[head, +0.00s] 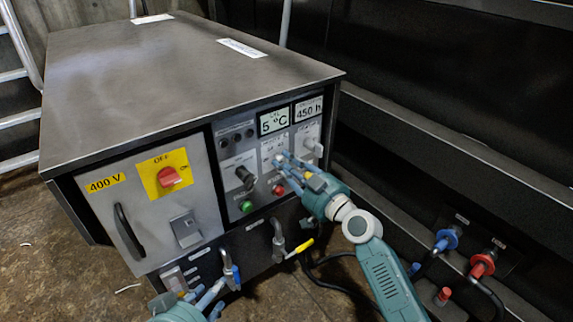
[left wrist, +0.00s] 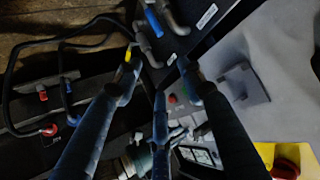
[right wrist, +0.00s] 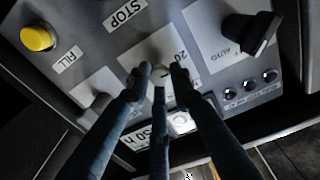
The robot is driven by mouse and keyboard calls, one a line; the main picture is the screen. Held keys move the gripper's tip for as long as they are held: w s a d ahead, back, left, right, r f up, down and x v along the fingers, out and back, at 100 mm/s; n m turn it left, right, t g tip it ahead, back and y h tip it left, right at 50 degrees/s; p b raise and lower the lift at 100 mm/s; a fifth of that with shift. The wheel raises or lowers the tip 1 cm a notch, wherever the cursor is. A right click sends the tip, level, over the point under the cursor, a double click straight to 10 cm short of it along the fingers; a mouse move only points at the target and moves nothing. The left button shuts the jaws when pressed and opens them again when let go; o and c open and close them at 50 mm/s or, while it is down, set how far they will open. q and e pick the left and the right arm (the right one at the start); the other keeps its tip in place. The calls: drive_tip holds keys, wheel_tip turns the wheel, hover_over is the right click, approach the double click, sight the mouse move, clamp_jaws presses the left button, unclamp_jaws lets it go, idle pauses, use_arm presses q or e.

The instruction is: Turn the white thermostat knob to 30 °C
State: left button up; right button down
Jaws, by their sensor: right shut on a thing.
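The white thermostat knob (right wrist: 161,72) sits on the grey control panel and is mostly hidden by my right fingers. Dial marks, with a 20 readable, show beside it in the right wrist view. My right gripper (head: 282,164) is shut on this knob, its fingertips around it; it also shows in the right wrist view (right wrist: 159,76). The display (head: 273,121) above the knob reads 5 °C. My left gripper (head: 204,297) is at the bottom of the head view, low in front of the cabinet. Its fingers are apart and empty in the left wrist view (left wrist: 160,80).
Near the knob are the 450 h display (head: 308,109), a second light knob (head: 313,147), a black selector (head: 244,177), and green (head: 246,206) and red (head: 278,190) buttons. A yellow-handled valve (head: 299,248) sits below. Hose couplings (head: 447,239) are at right.

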drive_tip(key=shift+r, duration=0.25)
drive_tip(key=m, duration=0.3)
drive_tip(key=shift+r, duration=0.1)
drive_tip(key=m, duration=0.3)
drive_tip(key=shift+w+d, duration=0.1)
use_arm(q)
drive_tip(key=s+a+f+g+p, duration=0.1)
drive_tip(key=s+a+f+g, duration=0.1)
drive_tip(key=s+f+g, duration=0.1)
drive_tip(key=shift+s+f+y, duration=0.3)
drive_tip(key=shift+s+f, duration=0.2)
drive_tip(key=shift+s, duration=0.8)
use_arm(e)
drive_tip(key=shift+d+m, duration=0.15)
drive_tip(key=shift+m, duration=2.55)
drive_tip(key=shift+w, duration=0.1)
drive_tip(key=c, duration=1.5)
unclamp_jaws()
drive_tip(key=shift+c, duration=0.2)
use_arm(q)
drive_tip(key=shift+d, duration=0.1)
use_arm(e)
drive_tip(key=shift+f, duration=0.2)
